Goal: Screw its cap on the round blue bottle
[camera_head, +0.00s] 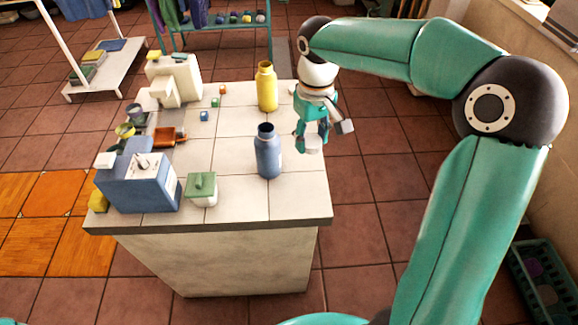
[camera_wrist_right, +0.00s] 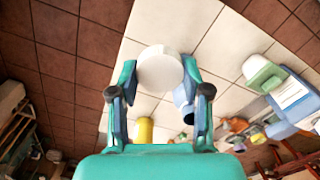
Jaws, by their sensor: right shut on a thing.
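The round blue bottle (camera_head: 268,155) stands upright on the tiled counter, its dark mouth open and uncapped. My right gripper (camera_head: 314,136) is shut on a round white cap (camera_head: 313,146), just right of the bottle and apart from it, near the counter's right edge. In the right wrist view the cap (camera_wrist_right: 160,70) sits between the two fingers. The blue bottle (camera_wrist_right: 181,101) shows there partly hidden behind a finger. My left gripper is not in view.
A yellow bottle (camera_head: 267,88) stands behind the blue one. The counter (camera_head: 233,205) is clear around the blue bottle's front and right.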

